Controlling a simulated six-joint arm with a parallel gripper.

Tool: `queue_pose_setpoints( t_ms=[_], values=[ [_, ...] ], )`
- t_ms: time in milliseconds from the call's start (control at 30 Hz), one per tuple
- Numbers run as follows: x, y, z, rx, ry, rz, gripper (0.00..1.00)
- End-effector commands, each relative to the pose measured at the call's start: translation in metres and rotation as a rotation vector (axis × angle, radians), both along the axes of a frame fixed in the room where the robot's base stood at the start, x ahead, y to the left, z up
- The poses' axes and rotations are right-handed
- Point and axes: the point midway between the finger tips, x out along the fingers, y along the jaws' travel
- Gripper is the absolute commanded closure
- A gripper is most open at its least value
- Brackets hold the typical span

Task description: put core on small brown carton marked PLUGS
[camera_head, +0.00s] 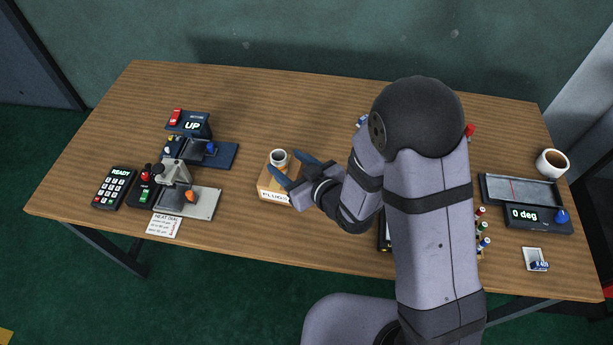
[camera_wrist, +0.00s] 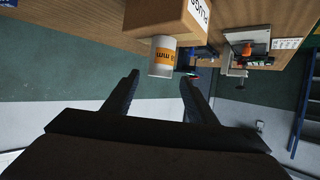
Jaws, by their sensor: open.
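The core (camera_head: 279,157), a short white hollow cylinder with an orange label, stands upright on the small brown carton marked PLUGS (camera_head: 276,196). In the wrist view, which is turned upside down, the core (camera_wrist: 163,57) hangs from the carton (camera_wrist: 160,14) at the top of the picture, its label partly readable as "mm". My arm hides part of the carton.
Left of the carton stand a grey press (camera_head: 174,175), a blue device reading UP (camera_head: 190,123) and a keypad reading READY (camera_head: 114,187). At the right are a tray (camera_head: 520,190), a mug (camera_head: 551,162) and a 0 deg display (camera_head: 525,215). Clear wood lies behind the carton.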

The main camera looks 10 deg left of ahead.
Motion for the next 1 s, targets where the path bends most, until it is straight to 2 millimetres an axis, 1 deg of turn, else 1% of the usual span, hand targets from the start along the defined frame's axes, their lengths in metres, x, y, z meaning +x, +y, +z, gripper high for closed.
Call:
queue_pose_setpoints(
  t_ms=[33,200,267,567,933,1000],
  values=[
    [-0.004,-0.005,0.003,0.0,-0.001,-0.002,0.48],
    [-0.018,-0.019,0.011,0.001,-0.002,-0.002,0.48],
    [-0.019,-0.019,0.015,-0.001,0.002,0.0,0.48],
    [-0.024,-0.025,0.019,-0.002,0.005,0.002,0.48],
    [-0.037,-0.038,0.027,-0.002,0.005,-0.002,0.48],
    [-0.042,-0.043,0.029,-0.003,0.004,-0.003,0.48]
  ],
)
